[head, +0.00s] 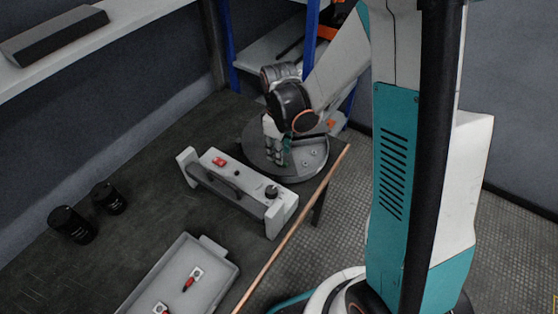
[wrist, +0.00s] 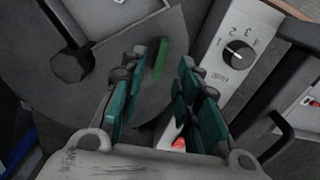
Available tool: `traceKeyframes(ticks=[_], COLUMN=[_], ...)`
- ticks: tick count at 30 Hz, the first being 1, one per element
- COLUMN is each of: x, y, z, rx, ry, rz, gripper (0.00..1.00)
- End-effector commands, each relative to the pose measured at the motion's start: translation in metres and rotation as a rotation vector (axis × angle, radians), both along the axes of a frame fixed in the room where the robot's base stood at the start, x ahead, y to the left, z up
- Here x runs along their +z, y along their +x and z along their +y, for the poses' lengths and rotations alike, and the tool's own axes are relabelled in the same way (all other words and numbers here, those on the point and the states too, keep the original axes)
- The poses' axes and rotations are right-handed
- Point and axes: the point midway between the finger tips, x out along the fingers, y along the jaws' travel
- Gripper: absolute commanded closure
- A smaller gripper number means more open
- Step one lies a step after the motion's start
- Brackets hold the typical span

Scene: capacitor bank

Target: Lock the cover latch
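A round grey cover-like disc (head: 262,155) lies at the table's back right corner; it also fills much of the wrist view's left side (wrist: 160,25). In the wrist view a small green bar (wrist: 160,58) shows on the disc, between and beyond my fingertips. A dark hexagonal piece with an arm (wrist: 72,66) is left of my fingers. I cannot tell which part is the latch. My gripper (head: 276,150) is over the disc, pointing down; its teal fingers (wrist: 162,62) are apart with nothing held. Contact with the green bar cannot be told.
A white control box (head: 238,185) with handle, red switch and knob stands just left of the disc; its numbered knob (wrist: 238,54) is close to my right finger. A grey tray (head: 185,270) and two black cylinders (head: 72,225) are nearer the front. Blue shelving (head: 228,45) stands behind.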

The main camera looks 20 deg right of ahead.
Motion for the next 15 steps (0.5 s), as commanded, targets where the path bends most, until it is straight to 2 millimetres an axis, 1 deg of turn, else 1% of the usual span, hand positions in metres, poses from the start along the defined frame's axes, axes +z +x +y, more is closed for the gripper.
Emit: traceKeyframes(ticks=[1, 6, 10, 15], x=[-0.012, -0.031, -0.037, -0.038], y=[0.0, 0.0, 0.0, 0.0], z=[0.0, 0.0, 0.0, 0.0], rx=[0.0, 0.0, 0.0, 0.0], ry=[0.0, 0.0, 0.0, 0.0], rz=[0.0, 0.0, 0.0, 0.0], gripper=[0.7, 0.7, 0.7, 0.7])
